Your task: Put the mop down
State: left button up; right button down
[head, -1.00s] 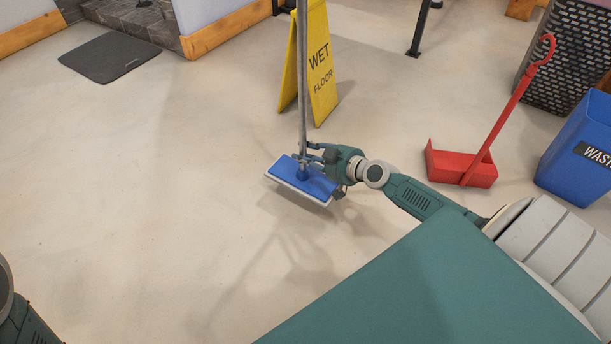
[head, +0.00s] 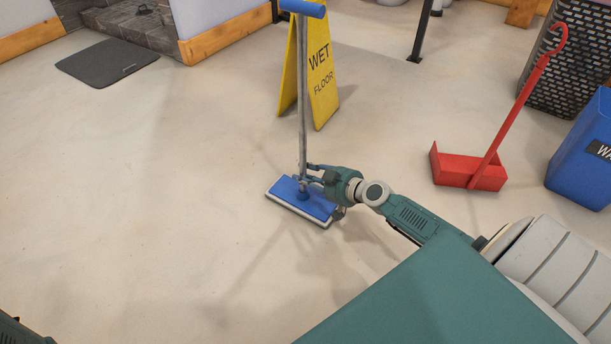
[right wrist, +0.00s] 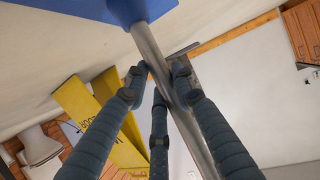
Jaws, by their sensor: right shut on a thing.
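The mop has a blue head with a white pad (head: 302,203), a thin grey pole (head: 303,95) and a blue grip (head: 303,8) at the top. It stands about upright near the middle of the head view. My right gripper (head: 312,178) is shut on the pole just above the mop head. In the right wrist view its fingers (right wrist: 160,95) close around the pole (right wrist: 160,65), with the blue head (right wrist: 95,8) at the top edge. I cannot tell whether the pad touches the floor. My left gripper is out of view.
A yellow wet-floor sign (head: 322,85) stands just behind the mop. A red dustpan (head: 470,172), a blue waste bin (head: 585,155) and a dark basket (head: 570,60) are at the right. A grey mat (head: 107,61) lies back left. The floor at left is clear.

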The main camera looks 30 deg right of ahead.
jog(key=c, duration=1.4)
grip_release()
jog(key=shift+f, duration=0.1)
jog(key=shift+c, duration=0.2)
jog(key=shift+s+r, duration=0.1)
jog(key=shift+r, duration=0.1)
jog(key=p+v, duration=0.2)
jog(key=v, duration=0.9)
jog(key=shift+s, duration=0.4)
jog(key=shift+r, duration=0.2)
